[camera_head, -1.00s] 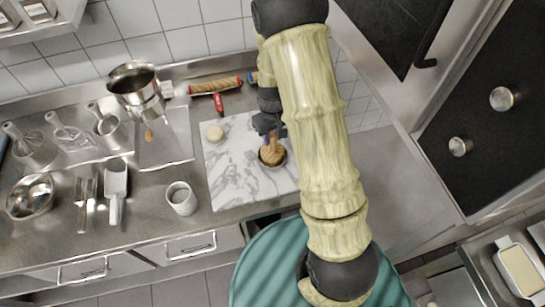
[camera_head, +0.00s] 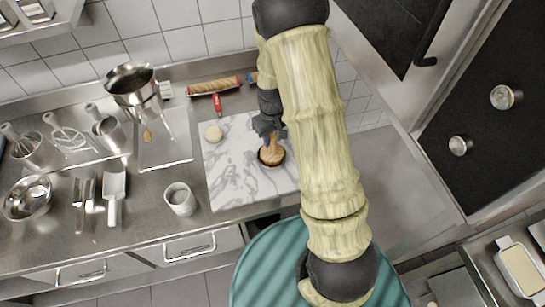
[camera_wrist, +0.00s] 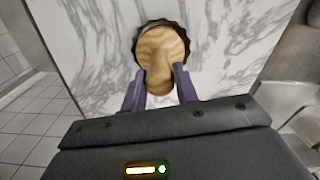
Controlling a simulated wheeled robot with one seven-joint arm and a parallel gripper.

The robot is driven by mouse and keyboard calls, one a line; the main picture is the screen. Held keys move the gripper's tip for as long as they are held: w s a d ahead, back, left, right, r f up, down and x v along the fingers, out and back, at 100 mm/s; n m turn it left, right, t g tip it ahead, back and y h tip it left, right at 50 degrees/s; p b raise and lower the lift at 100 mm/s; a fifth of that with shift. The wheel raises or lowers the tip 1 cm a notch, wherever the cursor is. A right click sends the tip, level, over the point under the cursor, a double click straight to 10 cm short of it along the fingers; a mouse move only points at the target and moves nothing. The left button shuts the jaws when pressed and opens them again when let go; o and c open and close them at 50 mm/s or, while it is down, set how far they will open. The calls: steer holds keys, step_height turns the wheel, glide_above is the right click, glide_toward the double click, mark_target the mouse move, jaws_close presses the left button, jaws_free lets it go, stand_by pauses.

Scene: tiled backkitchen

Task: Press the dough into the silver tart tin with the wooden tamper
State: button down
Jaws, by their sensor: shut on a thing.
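My gripper (camera_head: 268,134) is shut on the wooden tamper (camera_head: 272,153). In the wrist view the two purple fingers (camera_wrist: 160,85) clasp the tamper's handle, and its broad wooden head (camera_wrist: 161,46) points away from me. The head sits inside or directly over the tart tin, whose dark fluted rim (camera_wrist: 183,33) shows around it. The tin (camera_head: 263,159) rests on the marble board and looks dark rather than silver. The tamper covers the inside of the tin, so I see no dough there. A pale round lump (camera_head: 214,134), possibly dough, lies apart at the board's upper left.
The marble board (camera_head: 235,185) lies on the steel counter. A rolling pin (camera_head: 214,86) and a red-handled tool (camera_head: 217,104) lie behind it. A grey cup (camera_head: 180,199), a scoop (camera_head: 114,184) and a metal bowl (camera_head: 28,198) stand to the left. The board's lower left is clear.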

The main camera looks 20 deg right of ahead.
steer(key=shift+w+a, duration=0.1)
steer(key=shift+a, duration=0.05)
steer(key=shift+f+b, duration=0.4)
steer(key=shift+f, duration=0.1)
stand_by(0.8)
steer(key=shift+r, duration=0.15)
stand_by(0.6)
steer(key=shift+r+p, duration=3.4)
steer(key=shift+r, duration=1.05)
steer(key=shift+f, duration=0.1)
